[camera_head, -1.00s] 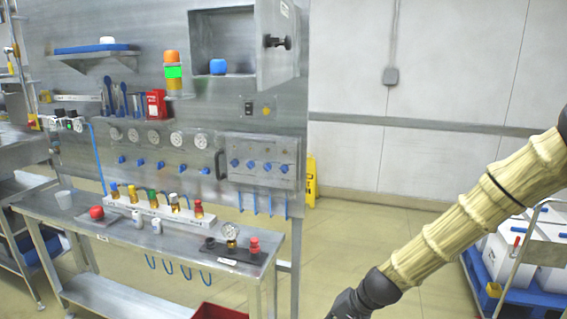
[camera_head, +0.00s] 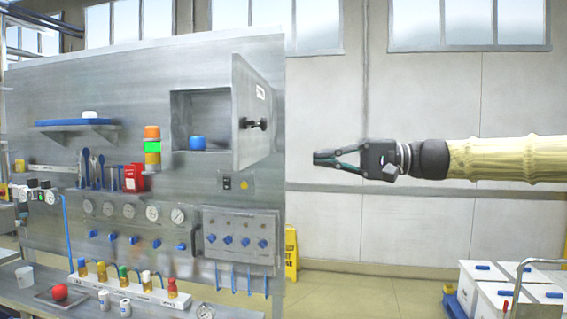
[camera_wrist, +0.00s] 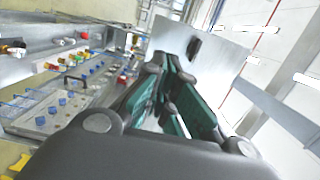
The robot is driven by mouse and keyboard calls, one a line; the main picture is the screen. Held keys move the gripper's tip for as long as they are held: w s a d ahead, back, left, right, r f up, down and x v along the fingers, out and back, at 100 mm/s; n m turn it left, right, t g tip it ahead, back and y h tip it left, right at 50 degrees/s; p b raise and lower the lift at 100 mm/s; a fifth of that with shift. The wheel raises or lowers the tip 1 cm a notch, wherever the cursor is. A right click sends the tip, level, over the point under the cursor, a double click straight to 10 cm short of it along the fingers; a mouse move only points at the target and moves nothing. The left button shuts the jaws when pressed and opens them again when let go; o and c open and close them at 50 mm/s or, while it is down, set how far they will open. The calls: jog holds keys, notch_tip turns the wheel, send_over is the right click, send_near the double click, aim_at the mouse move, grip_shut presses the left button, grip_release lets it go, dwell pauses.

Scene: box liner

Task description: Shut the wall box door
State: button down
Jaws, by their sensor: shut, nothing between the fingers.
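The wall box (camera_head: 177,120) is set in the steel panel, with a blue round object (camera_head: 197,143) inside. Its door (camera_head: 250,90) is hinged on the right and stands swung open toward me, with a black knob (camera_head: 256,124) on the face turned to the right. In the wrist view the door (camera_wrist: 222,62) stands just beyond the fingers, with a dark knob on it. My gripper (camera_head: 318,158) is shut and empty, to the right of the door and a little below knob height, pointing left; it also shows in the wrist view (camera_wrist: 168,92).
Yellow floor sign (camera_head: 291,254) and white bins (camera_head: 485,290) stand low at right. The air around my gripper is clear.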

aim_at(246, 159)
jog(key=a+p, duration=0.1)
jog(key=a, duration=0.3)
jog(key=w+a+p, duration=0.1)
jog(key=a+p, duration=0.1)
jog(key=a, duration=0.2)
jog(key=w+a+p, duration=0.1)
jog(key=a+p, duration=0.1)
jog(key=a, duration=0.2)
jog(key=shift+w+a, duration=0.2)
jog(key=shift+w, duration=0.05)
jog(key=shift+w+a+f, duration=0.1)
jog(key=shift+a+f, duration=0.05)
jog(key=shift+a, duration=0.4)
jog(key=shift+a, duration=0.1)
